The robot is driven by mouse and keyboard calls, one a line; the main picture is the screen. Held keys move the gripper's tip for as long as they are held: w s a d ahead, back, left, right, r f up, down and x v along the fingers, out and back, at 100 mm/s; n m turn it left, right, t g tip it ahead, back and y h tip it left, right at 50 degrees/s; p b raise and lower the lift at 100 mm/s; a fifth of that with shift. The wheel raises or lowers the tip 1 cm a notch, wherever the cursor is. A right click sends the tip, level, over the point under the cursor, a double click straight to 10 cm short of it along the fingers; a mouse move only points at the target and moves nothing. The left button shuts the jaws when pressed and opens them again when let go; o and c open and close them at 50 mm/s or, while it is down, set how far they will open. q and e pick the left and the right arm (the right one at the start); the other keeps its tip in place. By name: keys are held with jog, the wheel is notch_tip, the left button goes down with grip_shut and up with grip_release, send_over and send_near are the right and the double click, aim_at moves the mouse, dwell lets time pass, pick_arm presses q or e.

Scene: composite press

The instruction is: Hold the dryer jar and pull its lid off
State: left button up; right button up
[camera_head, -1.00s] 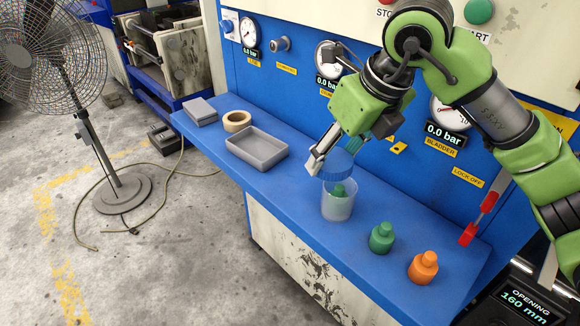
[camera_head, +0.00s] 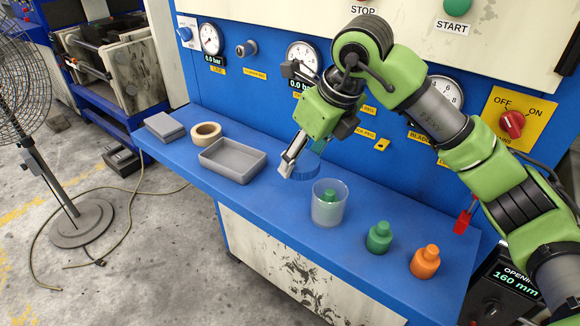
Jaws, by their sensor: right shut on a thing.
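The dryer jar (camera_head: 328,212), a clear frosted cup, stands upright and open on the blue shelf. A green-capped bottle (camera_head: 330,195) shows inside it. The round blue lid (camera_head: 306,168) is off the jar, above and to the left of its rim, and blends with the blue behind. My right gripper (camera_head: 299,158) is shut on the lid; its far finger is mostly hidden. My left gripper is not in view, and no gripper shows on the jar.
A green bottle (camera_head: 379,238) and an orange bottle (camera_head: 425,262) stand right of the jar. A grey tray (camera_head: 232,174), a tape roll (camera_head: 206,133) and a grey box (camera_head: 165,127) lie to the left. The press panel with gauges rises behind.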

jog(key=p, duration=0.2)
send_near(288, 182)
jog(key=shift+w+a+f, duration=0.4)
jog(key=shift+a+f, duration=0.35)
jog(key=x, duration=0.1)
jog(key=p+x, duration=0.1)
jog(key=x, duration=0.1)
jog(key=shift+d+f+p, duration=0.25)
jog(key=shift+f+p, duration=0.05)
jog(key=shift+f, duration=0.35)
jog(key=shift+f, duration=0.15)
jog(key=o, duration=0.8)
jog(key=shift+b, duration=0.35)
jog(key=o, duration=0.4)
jog(key=shift+o, duration=0.2)
